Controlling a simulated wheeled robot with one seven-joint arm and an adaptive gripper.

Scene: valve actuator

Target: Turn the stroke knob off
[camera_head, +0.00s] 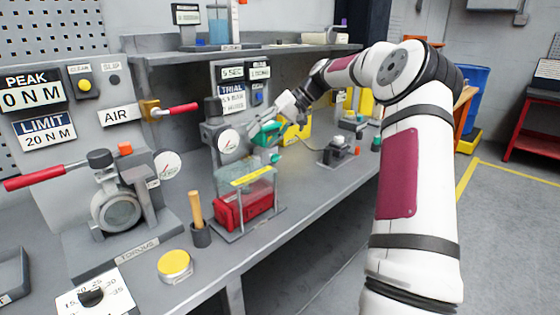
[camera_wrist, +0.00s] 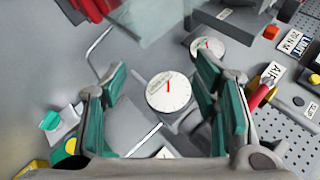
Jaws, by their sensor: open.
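No label reading stroke is legible, so I cannot tell which part is the stroke knob. A white round gauge (camera_head: 228,141) with a red needle sits on a grey fixture at mid-bench. In the wrist view a white dial (camera_wrist: 168,92) with a red needle shows between the fingers. My gripper (camera_head: 262,137) is just right of the mid-bench gauge. In the wrist view my gripper (camera_wrist: 160,108) is open, its teal-padded fingers apart and holding nothing. A small teal knob-like part (camera_wrist: 50,120) sits on a grey block at the left of the wrist view.
A clear box over a red block (camera_head: 235,210) stands in front of the gauge. The torque fixture (camera_head: 118,210), a red-handled air valve (camera_head: 178,110) and a dial knob (camera_head: 91,297) are to the left. A shelf (camera_head: 240,52) runs above the bench.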

